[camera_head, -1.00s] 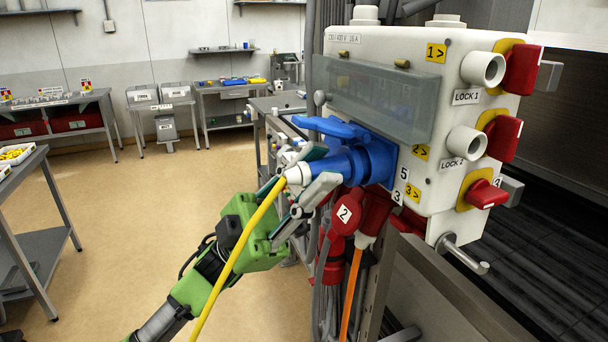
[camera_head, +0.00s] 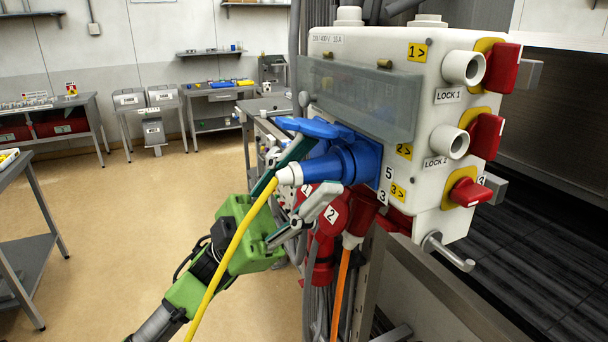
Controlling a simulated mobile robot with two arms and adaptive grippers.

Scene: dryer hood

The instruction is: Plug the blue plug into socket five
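The blue plug (camera_head: 322,168) has a white rear end and a yellow cable (camera_head: 232,250) hanging from it. Its front sits in the blue socket five (camera_head: 371,160) on the white box, beside the label 5. The socket's blue lid (camera_head: 318,127) is raised above the plug. I cannot see how deep the plug sits. My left gripper (camera_head: 313,172) is open, with one finger above and behind the plug and the other below and in front. The lower finger appears clear of the plug. My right gripper is not in view.
Red plugs (camera_head: 361,212) hang below the box, one with an orange cable (camera_head: 341,290). Red switches (camera_head: 503,68) and white lock cylinders (camera_head: 463,67) stick out of the box's right face. Free floor lies to the left, with grey tables behind.

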